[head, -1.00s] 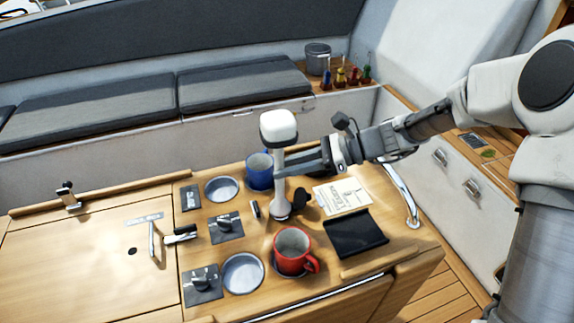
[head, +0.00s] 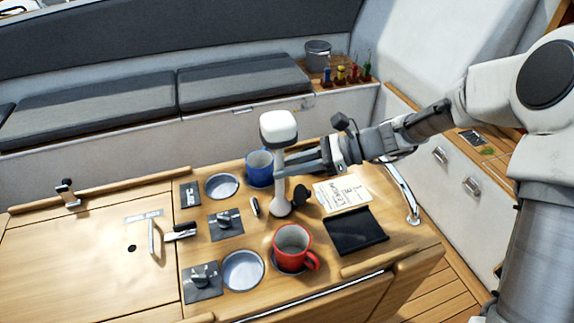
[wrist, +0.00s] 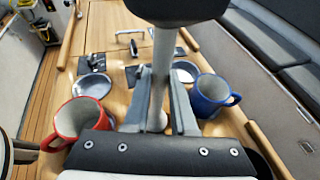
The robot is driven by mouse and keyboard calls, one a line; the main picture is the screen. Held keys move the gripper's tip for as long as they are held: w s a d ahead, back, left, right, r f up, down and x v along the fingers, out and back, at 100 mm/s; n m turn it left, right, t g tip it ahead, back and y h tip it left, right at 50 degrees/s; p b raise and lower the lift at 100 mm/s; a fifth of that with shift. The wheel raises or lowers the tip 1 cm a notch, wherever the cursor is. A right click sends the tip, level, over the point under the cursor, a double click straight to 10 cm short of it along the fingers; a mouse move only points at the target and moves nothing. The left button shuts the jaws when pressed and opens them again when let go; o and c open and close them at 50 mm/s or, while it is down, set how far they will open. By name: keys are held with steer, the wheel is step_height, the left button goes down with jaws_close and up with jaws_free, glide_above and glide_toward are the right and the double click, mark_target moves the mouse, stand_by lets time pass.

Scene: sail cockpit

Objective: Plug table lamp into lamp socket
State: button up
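The table lamp (head: 279,185) has a white rounded head and a grey stem with a flared foot. It stands upright on the wooden cockpit table. My gripper (head: 281,168) reaches in from the right, its fingers closed around the stem below the head. In the wrist view the lamp stem (wrist: 159,70) runs between the two fingers (wrist: 159,100). The lamp foot is right next to a small black round cap (head: 301,193), which may be the socket's cover. The socket itself is hidden by the foot, so I cannot tell if the lamp is seated.
A blue mug (head: 260,169) stands behind the lamp and a red mug (head: 294,246) in front. A dark tray (head: 355,232) and a paper card (head: 341,193) lie to the right. Switches, empty cup holders (head: 242,270) and a folding handle (head: 154,243) are to the left.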

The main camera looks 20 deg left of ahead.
steer(key=shift+o, duration=0.6)
steer(key=p+v, duration=0.5)
steer(key=v, duration=0.6)
steer(key=shift+p, duration=0.35)
steer(key=shift+d+r, duration=0.1)
steer(key=s+d+r+n+t+h, duration=0.5)
steer(key=s+d, duration=0.4)
steer(key=d, duration=0.2)
steer(key=s+d+r+n+t+h, duration=0.5)
steer(key=s+d+r+n+h, duration=0.2)
steer(key=d, duration=0.4)
steer(key=s+n, duration=0.1)
steer(key=s, duration=0.1)
steer(key=shift+s+d+r+n+t+h, duration=0.25)
steer(key=shift+d+r+n+t+h, duration=0.05)
steer(key=shift+d+r+n+h, duration=0.1)
